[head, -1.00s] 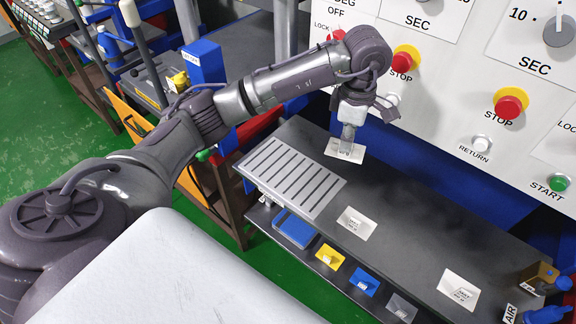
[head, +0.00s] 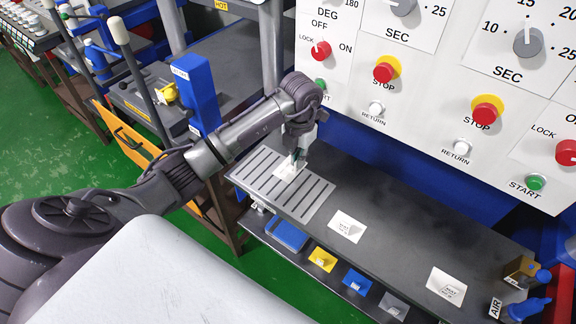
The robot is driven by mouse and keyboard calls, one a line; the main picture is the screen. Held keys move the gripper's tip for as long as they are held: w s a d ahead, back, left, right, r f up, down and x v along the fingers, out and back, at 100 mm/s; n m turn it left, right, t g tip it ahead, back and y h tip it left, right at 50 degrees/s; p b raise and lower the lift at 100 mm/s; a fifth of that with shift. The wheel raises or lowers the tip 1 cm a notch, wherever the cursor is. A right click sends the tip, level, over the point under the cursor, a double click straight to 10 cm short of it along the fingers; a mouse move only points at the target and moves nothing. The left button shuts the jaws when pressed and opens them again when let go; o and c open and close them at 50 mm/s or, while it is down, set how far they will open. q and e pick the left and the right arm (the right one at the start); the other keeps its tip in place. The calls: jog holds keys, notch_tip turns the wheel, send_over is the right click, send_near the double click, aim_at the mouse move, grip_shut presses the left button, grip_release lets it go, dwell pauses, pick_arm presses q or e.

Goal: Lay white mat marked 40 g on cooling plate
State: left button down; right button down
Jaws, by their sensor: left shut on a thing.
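The cooling plate (head: 300,200) is the light grey slotted plate at the left end of the dark bench. My left gripper (head: 297,160) is shut on a small white mat (head: 287,172) at the far part of the plate. The mat is over the slots; I cannot tell whether it touches them. The fingers hide part of the mat, and its marking is not readable. Two more white mats lie on the bench, one in the middle (head: 347,226) and one to the right (head: 446,286); their print is too small to read. My right gripper is not in view.
A lower shelf holds a blue (head: 358,281), a yellow (head: 322,259) and a grey mat (head: 394,306). A control panel (head: 420,130) with knobs and buttons rises behind the bench. A blue air nozzle (head: 528,308) is at the bench's right end. Bare bench lies between the white mats.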

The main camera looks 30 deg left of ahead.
aim_at(289, 171)
pick_arm(q)
jog(key=shift+s+a+f+p, duration=0.15)
jog(key=shift+s+a+f, duration=0.2)
jog(key=shift+a, duration=0.2)
jog(key=shift+s+a+f+p, duration=0.15)
jog(key=shift+s+a+f, duration=0.05)
jog(key=shift+a+f, duration=0.3)
notch_tip(289, 171, down, 4)
jog(key=shift+r+p, duration=0.15)
jog(key=shift+p, duration=0.5)
jog(key=shift+f, duration=0.25)
jog(key=c, duration=1.3)
grip_release()
jog(key=shift+r, duration=0.1)
